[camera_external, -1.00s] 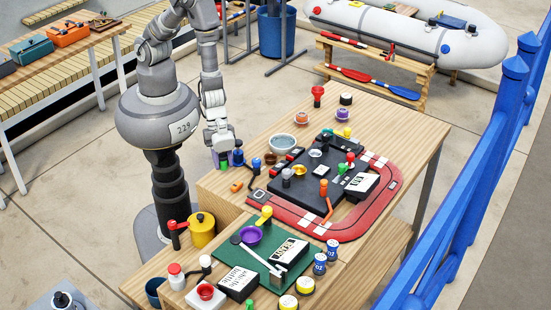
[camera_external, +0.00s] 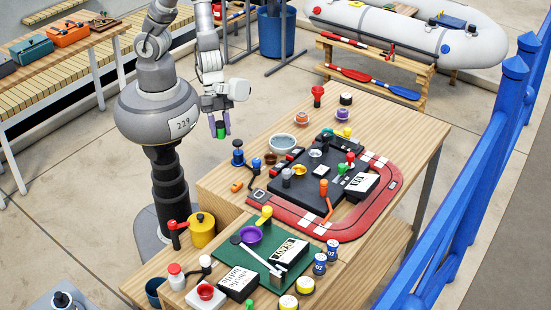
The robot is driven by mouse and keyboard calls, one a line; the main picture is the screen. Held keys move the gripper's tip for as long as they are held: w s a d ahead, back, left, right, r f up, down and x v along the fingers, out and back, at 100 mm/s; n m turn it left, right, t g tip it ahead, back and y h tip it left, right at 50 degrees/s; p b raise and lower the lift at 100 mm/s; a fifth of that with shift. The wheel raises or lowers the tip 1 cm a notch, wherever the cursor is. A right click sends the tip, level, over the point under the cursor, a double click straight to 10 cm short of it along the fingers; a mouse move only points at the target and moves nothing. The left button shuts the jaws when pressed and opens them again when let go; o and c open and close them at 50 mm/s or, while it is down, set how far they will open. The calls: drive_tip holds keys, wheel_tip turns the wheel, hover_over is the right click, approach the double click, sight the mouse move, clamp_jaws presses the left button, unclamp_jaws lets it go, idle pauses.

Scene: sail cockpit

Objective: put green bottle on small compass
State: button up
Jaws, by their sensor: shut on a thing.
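My gripper (camera_external: 219,126) is shut on the green bottle (camera_external: 221,132), which is mostly hidden between its purple fingers. It holds the bottle in the air beyond the left edge of the wooden table, above and left of the blue-topped item (camera_external: 238,153). I cannot tell surely which thing is the small compass. Small round things that could be it are an orange-and-white one (camera_external: 302,118) and a purple one with a pale top (camera_external: 342,115), both at the table's back.
A pale bowl (camera_external: 282,145) and a black board (camera_external: 305,185) crowded with small items fill the table's middle. A red track-like mat (camera_external: 285,219) curves around the board. A red funnel-shaped item (camera_external: 318,95) stands at the back. A blue railing (camera_external: 470,160) runs along the right.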

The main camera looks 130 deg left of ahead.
drive_tip(key=shift+r, duration=0.5)
drive_tip(key=shift+w+a+r, duration=0.15)
drive_tip(key=shift+w+a, duration=0.1)
drive_tip(key=shift+w, duration=0.1)
drive_tip(key=w+a+n+y+b, duration=0.2)
drive_tip(key=w+a+n, duration=0.3)
drive_tip(key=w+a, duration=0.65)
drive_tip(key=w+a+f+n+y+b, duration=0.1)
drive_tip(key=w+a+n, duration=0.2)
drive_tip(key=a, duration=0.8)
drive_tip(key=w+a+n+y+b, duration=0.1)
drive_tip(key=w+a+n, duration=0.15)
drive_tip(key=a, duration=0.85)
drive_tip(key=n+g+y+b, duration=0.2)
drive_tip(key=n, duration=0.7)
hover_over(346, 95)
wheel_tip(346, 95, down, 14)
drive_tip(key=b, duration=0.3)
drive_tip(key=shift+w+a+f, duration=0.1)
drive_tip(key=shift+w+f, duration=0.05)
